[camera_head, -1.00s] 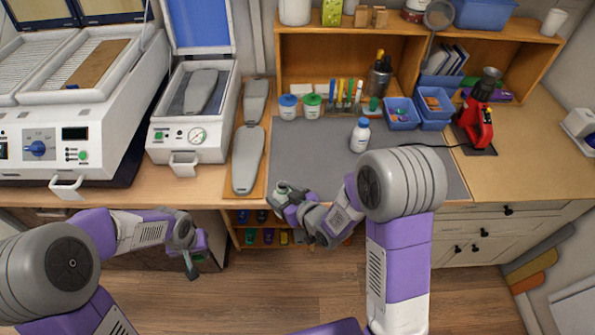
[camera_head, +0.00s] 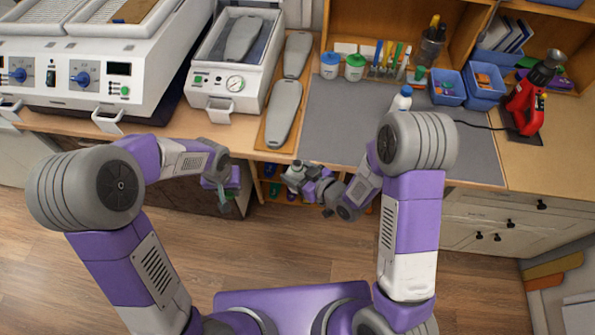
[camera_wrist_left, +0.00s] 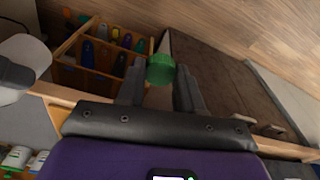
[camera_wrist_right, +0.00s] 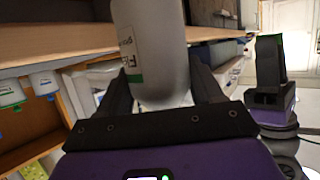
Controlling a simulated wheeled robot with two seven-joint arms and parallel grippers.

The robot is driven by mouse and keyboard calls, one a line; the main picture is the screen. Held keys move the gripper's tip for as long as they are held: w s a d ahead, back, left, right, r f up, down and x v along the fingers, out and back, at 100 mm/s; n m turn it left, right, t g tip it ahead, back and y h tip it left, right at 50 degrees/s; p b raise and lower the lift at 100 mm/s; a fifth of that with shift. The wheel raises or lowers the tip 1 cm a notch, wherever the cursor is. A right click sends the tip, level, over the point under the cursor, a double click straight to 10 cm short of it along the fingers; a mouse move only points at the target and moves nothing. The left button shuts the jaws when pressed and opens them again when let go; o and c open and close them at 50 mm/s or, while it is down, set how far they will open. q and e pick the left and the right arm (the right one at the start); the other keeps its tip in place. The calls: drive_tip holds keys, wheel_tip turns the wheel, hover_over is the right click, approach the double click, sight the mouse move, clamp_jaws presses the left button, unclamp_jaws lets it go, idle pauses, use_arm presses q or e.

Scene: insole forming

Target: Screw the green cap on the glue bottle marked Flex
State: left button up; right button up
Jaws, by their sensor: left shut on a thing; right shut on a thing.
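My left gripper (camera_head: 222,199) is shut on the green cap (camera_wrist_left: 160,69), which sits between its fingertips in the left wrist view. My right gripper (camera_head: 294,175) is shut on the white Flex bottle (camera_wrist_right: 152,45); part of its lettering and a green label edge show in the right wrist view. The bottle's neck is out of that view. In the head view the two grippers are apart, in front of the bench edge, the left one to the left of the bottle and a little lower. The cap is hardly visible there.
The bench front edge (camera_head: 240,150) is close behind both grippers, with shelves of coloured items below it. On the grey mat (camera_head: 340,125) stands another white bottle with a blue cap (camera_head: 401,99). Tubs with blue (camera_head: 330,65) and green (camera_head: 354,67) lids stand behind. Open floor lies in front.

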use_arm(q)
drive_tip(key=w+d+r, duration=0.5)
drive_tip(key=d+r, duration=0.2)
drive_tip(key=d, duration=0.3)
wheel_tip(320, 180, up, 7)
drive_tip(key=m, duration=0.1)
hover_over(297, 163)
drive_tip(key=shift+s, duration=0.15)
drive_tip(key=shift+f, duration=0.1)
drive_tip(key=shift+f, duration=1.9)
drive_tip(key=shift+f, duration=0.9)
drive_tip(key=shift+f, duration=0.5)
